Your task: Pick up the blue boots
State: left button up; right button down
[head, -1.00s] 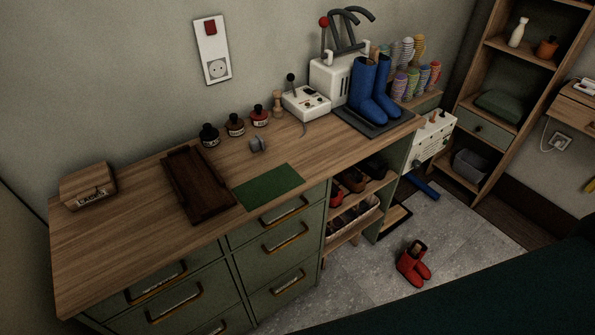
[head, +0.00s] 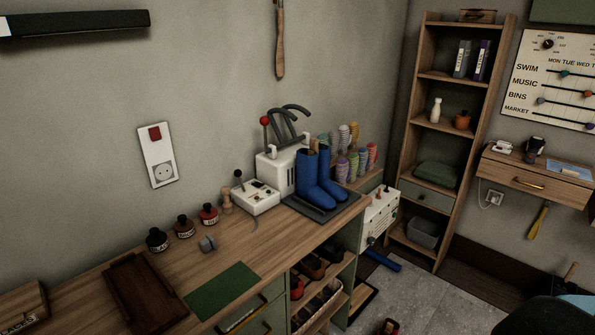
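The blue boots (head: 318,178) stand upright, side by side, on a dark mat (head: 342,208) at the right end of the wooden bench top. Their toes point to the lower right. A white machine with dark curved hooks (head: 274,170) stands just behind and left of them. Neither of my grippers shows in the head view.
On the bench are a white control box with a lever (head: 255,198), several small bottles (head: 184,226), a green mat (head: 221,290) and a dark wooden tray (head: 143,292). Coloured rolls (head: 353,165) stand behind the boots. A tall shelf (head: 447,78) stands right; grey floor (head: 400,300) shows below.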

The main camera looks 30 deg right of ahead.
aim_at(314, 186)
jog(key=l, duration=0.55)
jog(key=k+l+u, duration=0.1)
jog(key=l, duration=1)
jog(key=k+l+u, duration=0.1)
jog(key=l, duration=0.45)
jog(key=l+u, duration=0.1)
jog(key=l, duration=0.5)
jog(key=k+l+u, duration=0.1)
jog(key=l, duration=0.55)
jog(key=l+u, duration=0.1)
jog(key=l, duration=0.5)
jog(key=i+l+u, duration=0.15)
jog(key=l, duration=0.75)
jog(key=i+l, duration=0.1)
jog(key=l, duration=0.2)
jog(key=i+l+u, duration=0.1)
jog(key=l, duration=0.2)
jog(key=i+l, duration=0.15)
jog(key=l, duration=0.15)
